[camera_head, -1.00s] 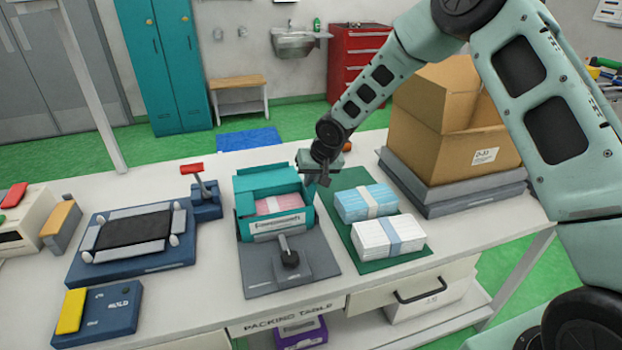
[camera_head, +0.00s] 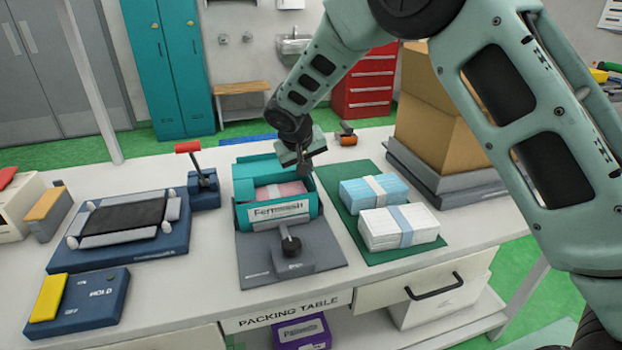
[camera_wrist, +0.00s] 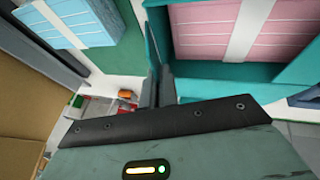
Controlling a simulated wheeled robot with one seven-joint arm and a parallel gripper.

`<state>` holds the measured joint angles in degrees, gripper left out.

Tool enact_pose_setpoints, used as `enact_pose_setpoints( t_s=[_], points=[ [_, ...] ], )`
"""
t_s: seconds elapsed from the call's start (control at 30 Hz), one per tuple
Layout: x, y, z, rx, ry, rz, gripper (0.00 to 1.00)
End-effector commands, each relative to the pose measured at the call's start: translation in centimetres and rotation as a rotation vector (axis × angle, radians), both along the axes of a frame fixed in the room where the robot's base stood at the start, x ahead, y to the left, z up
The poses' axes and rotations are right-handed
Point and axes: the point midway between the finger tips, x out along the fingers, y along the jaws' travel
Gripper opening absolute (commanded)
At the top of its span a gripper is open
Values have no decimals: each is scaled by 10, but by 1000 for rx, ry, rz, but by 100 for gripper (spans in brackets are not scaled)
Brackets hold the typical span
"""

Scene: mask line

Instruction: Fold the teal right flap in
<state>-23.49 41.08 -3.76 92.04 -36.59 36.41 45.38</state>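The teal box (camera_head: 242,213) sits in the grey fixture on the packing table, with a pink banded stack (camera_head: 280,191) inside. The pink stack also fills the upper right of the wrist view (camera_wrist: 205,38). The box's far flap (camera_head: 258,169) lies folded over the back of the opening. The teal right flap (camera_head: 313,196) stands up along the box's right side; its edge shows in the wrist view (camera_wrist: 153,30). My gripper (camera_head: 305,170) is over the back right corner of the box. Its dark fingers (camera_wrist: 160,80) are close together beside the flap; contact is unclear.
Blue (camera_head: 358,196) and white (camera_head: 395,231) banded packs lie on a green mat (camera_head: 345,214) right of the box. A cardboard carton (camera_head: 440,130) stands behind them on a grey platform.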

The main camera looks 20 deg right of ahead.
Motion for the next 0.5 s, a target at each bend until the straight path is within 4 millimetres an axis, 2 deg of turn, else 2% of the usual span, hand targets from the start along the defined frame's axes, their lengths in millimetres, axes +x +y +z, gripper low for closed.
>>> enact_pose_setpoints(
  t_s=[0.03,0.5],
  points=[
    [0,6,-7,-45,-2,6,0],
    [0,21,-14,-475,0,3,0]
  ],
)
